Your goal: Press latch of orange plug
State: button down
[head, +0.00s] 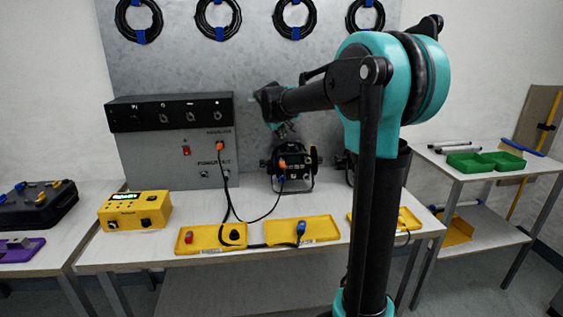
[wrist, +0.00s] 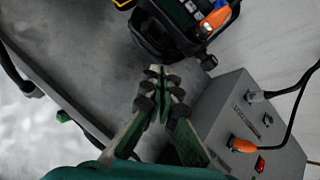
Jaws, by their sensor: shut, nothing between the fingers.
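Two orange plugs show. One orange plug (head: 219,146) sits in the grey panel box (head: 172,152); it also shows at the lower right of the wrist view (wrist: 241,145). The other orange plug (head: 282,163) is on the back of the black par can (head: 304,181), at the top right of the wrist view (wrist: 214,19). Their latches are too small to make out. My gripper (head: 286,130) is shut and empty, above the par can in the head view. In the wrist view its fingertips (wrist: 158,72) meet between the two plugs, apart from both.
A red switch (head: 186,150) is on the panel box. A blue plug (head: 281,180) is on the par can. A black cable hangs over the table (head: 330,248). Yellow trays (head: 270,240) lie along its front edge, and a yellow tester box (head: 120,213) stands left.

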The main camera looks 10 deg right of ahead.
aim_at(281, 162)
jog(key=shift+f, duration=4.05)
jog(key=shift+f, duration=0.15)
jog(key=shift+f, duration=0.25)
jog(key=shift+f, duration=0.35)
jog(key=shift+r, duration=0.8)
jog(key=shift+r, duration=2.5)
